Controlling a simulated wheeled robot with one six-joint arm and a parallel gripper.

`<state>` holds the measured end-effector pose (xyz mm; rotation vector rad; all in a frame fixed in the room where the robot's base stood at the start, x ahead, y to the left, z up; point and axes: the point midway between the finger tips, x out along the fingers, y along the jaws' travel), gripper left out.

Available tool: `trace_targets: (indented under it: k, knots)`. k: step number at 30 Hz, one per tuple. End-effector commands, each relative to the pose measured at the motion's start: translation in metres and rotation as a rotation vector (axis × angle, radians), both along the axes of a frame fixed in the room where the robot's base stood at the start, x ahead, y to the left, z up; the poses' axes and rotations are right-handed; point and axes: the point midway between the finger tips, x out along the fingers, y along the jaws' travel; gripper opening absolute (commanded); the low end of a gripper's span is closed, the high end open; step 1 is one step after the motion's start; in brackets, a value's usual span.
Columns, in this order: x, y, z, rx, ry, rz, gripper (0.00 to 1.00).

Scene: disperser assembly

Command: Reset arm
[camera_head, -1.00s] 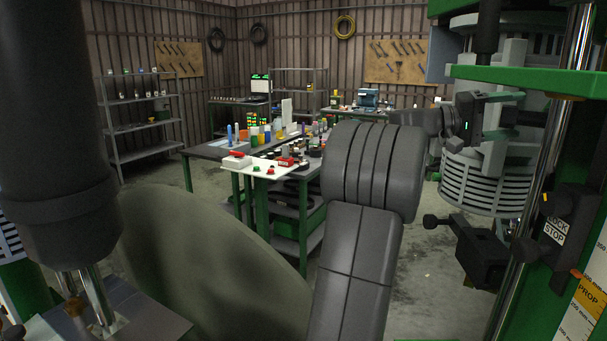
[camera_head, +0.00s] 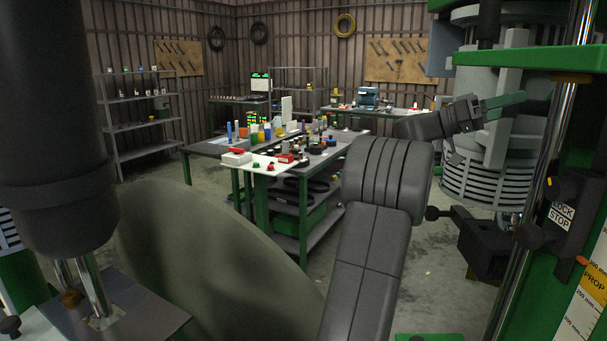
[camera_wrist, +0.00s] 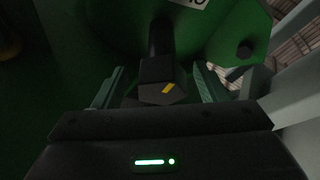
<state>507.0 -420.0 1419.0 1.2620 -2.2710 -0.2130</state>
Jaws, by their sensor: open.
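My gripper (camera_head: 508,104) is at the upper right of the head view. Its green fingers point right, in front of the grey ribbed body of the disperser machine (camera_head: 487,182). In the wrist view my gripper (camera_wrist: 160,72) is open, with one green finger on each side. A black block with a yellow mark (camera_wrist: 158,94) shows between the fingers. I cannot tell how far beyond them it is. A green machine surface (camera_wrist: 80,35) fills much of that view.
A black clamp-like part (camera_head: 485,245) and a green column with a LOCK STOP label (camera_head: 562,216) stand close at right. A workbench (camera_head: 215,150) with many small items is further back. A large grey-green disc (camera_head: 190,260) is at front left. Open floor (camera_head: 415,290) shows around the bench.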

Motion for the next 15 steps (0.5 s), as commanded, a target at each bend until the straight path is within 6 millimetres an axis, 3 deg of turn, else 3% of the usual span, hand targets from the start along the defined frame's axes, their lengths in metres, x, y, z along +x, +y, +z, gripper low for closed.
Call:
trace_targets:
  k: [15]
  knots:
    - [0.0002, -0.0002, -0.0001, -0.139, -0.208, 0.0, 0.66]
